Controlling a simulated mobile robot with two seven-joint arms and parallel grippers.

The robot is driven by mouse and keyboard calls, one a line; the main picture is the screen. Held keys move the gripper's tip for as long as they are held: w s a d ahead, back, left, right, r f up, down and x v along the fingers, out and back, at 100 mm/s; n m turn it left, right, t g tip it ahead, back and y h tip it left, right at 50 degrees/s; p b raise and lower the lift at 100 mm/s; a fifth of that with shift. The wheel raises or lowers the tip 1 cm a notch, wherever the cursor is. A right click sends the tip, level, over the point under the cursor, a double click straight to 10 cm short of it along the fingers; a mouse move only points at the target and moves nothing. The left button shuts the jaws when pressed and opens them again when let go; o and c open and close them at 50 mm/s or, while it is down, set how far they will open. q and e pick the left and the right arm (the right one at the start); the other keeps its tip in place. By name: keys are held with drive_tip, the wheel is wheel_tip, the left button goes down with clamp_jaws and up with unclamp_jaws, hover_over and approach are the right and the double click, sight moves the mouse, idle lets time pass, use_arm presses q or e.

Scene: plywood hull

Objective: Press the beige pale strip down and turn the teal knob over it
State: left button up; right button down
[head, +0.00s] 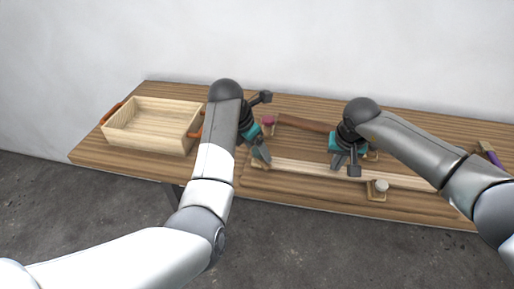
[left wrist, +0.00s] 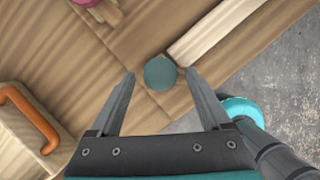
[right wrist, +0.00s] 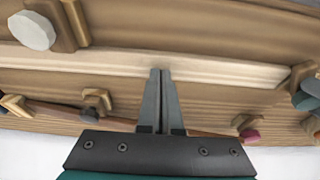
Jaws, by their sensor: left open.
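The beige pale strip (head: 310,168) lies along the front part of the table; it also shows in the right wrist view (right wrist: 220,70) and in part in the left wrist view (left wrist: 215,30). The teal knob (left wrist: 160,72) is by the strip's left end. My left gripper (head: 262,160) is open above it, with the knob between the fingertips in the left wrist view; I cannot tell whether they touch it. My right gripper (right wrist: 161,72) is shut, nothing between its fingers, tips over the strip's middle. Whether they touch the strip is unclear.
A white knob (head: 381,186) on a wooden holder stands at the strip's front edge. Behind lie a brown strip (head: 302,123) and a pink knob (head: 268,120). A wooden crate (head: 150,140) with orange handles is at left. A purple item (head: 490,153) is at far right.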

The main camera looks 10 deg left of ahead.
drive_tip(key=shift+s+f, duration=0.1)
use_arm(q)
drive_tip(key=shift+w+m+g+h, duration=0.1)
drive_tip(key=shift+m+g+h, duration=0.35)
drive_tip(key=shift+m, duration=1.25)
drive_tip(key=shift+a, duration=0.1)
drive_tip(key=shift+w+m+g, duration=0.1)
drive_tip(key=shift+m+g, duration=0.15)
drive_tip(key=shift+m, duration=0.55)
drive_tip(key=shift+m+h, duration=0.35)
drive_tip(key=shift+m, duration=0.25)
drive_tip(key=shift+w+a+m+g, duration=0.15)
drive_tip(key=shift+m+g, duration=0.65)
drive_tip(key=shift+m, duration=0.6)
